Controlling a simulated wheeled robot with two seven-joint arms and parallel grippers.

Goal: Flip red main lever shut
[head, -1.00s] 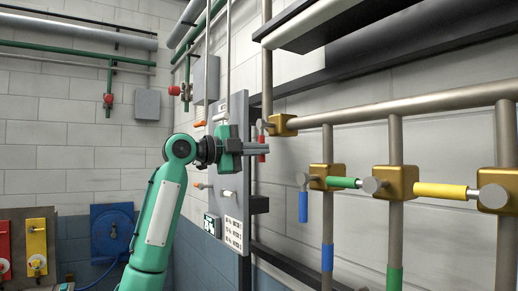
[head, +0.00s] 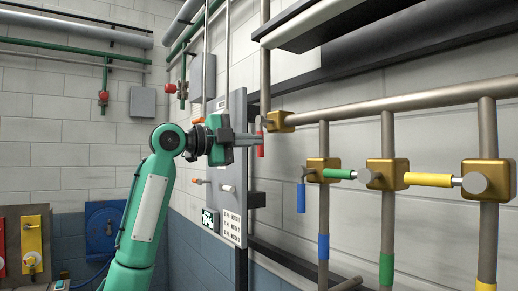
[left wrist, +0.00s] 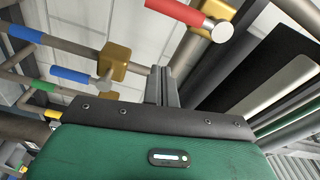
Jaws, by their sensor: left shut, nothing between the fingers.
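The red main lever (head: 261,151) hangs down from the brass main valve (head: 281,121) in the head view. Its upper part is hidden behind my fingers. In the left wrist view the red lever (left wrist: 175,11) lies at the top, with a silver pivot beside its brass valve (left wrist: 220,12). My left gripper (head: 260,139) is shut and empty, with its fingertips overlapping the lever in the head view. In the left wrist view its closed fingers (left wrist: 161,84) point toward the pipework below the lever, with a gap visible between. I cannot tell any contact.
A blue lever (head: 301,197) hangs down; green (head: 338,174) and yellow (head: 430,180) levers lie level on brass valves to the right. A grey control panel (head: 233,170) stands behind my gripper. A dark ledge (head: 350,62) runs above the pipes.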

